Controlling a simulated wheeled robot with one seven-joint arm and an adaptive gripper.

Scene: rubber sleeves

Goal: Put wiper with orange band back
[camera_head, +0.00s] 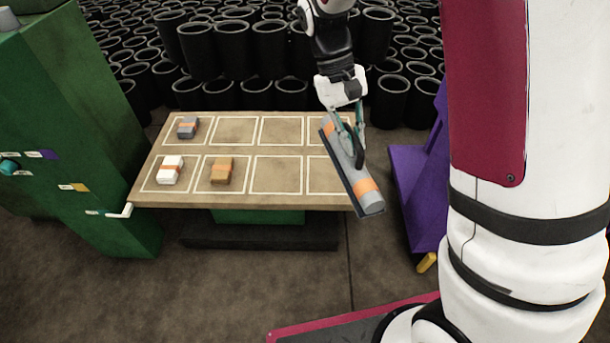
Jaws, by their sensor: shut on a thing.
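My gripper (349,112) is above the right end of the board and shut on a long grey wiper (351,168) with orange bands near its ends. The wiper hangs tilted, its upper end towards the back of the board and its lower end out past the front right edge. It hides much of the right-hand squares of the board (148,197), so I cannot tell whether it touches the wood. A dark handle or loop shows along the wiper below my fingers.
The middle squares are empty. A green cabinet (60,120) stands left, a purple stand (418,185) right, and stacked black sleeves (270,48) behind.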

